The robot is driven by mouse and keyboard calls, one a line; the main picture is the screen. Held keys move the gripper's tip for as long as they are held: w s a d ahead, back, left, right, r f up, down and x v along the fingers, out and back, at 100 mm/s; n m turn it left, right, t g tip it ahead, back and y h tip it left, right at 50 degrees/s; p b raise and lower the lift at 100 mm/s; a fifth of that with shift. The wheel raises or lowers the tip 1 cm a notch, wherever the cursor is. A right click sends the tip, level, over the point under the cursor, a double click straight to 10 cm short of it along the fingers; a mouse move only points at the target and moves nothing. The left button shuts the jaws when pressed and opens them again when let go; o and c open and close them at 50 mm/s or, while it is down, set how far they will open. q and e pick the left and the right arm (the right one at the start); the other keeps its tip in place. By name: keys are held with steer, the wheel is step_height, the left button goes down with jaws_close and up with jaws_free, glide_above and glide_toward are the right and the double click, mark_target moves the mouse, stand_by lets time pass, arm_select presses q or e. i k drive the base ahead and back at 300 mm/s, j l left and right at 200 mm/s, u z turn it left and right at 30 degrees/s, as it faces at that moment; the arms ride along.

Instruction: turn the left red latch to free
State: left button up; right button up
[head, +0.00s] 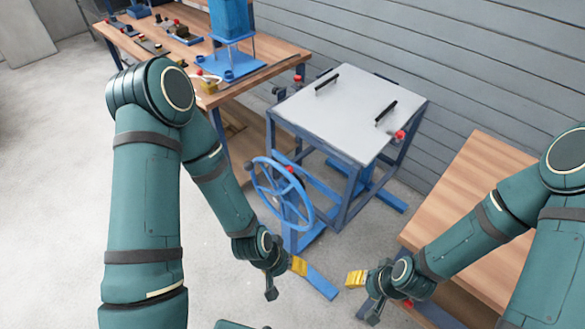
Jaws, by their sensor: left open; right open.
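A small red latch (298,79) shows at the left side of the blue-framed stand with a pale grey lid (350,112). It is small, and its turn position cannot be told. Another red latch (400,135) is at the stand's right side. My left gripper (299,266) is open and low in front of the stand, below the blue handwheel (282,192) and well apart from both latches. My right gripper (356,278) is open, to the right of the left one and facing it. I see nothing held in either gripper.
Two black handles (327,85) (386,111) are on the lid. A wooden bench (262,68) with blue fixtures and small parts stands at the back left. Another wooden table (465,185) is at the right. Grey floor (60,210) is clear at the left.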

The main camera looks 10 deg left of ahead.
mark_target(297, 79)
steer(key=j+z, duration=0.2)
steer(key=z, duration=0.15)
steer(key=j+z, duration=0.2)
steer(key=z, duration=0.15)
steer(key=j+z, duration=0.2)
steer(key=z, duration=0.15)
steer(key=j+z, duration=0.15)
steer(key=j, duration=0.35)
steer(key=k+j+z, duration=0.2)
steer(key=j, duration=0.25)
steer(key=i+j, duration=0.05)
steer(key=i, duration=0.05)
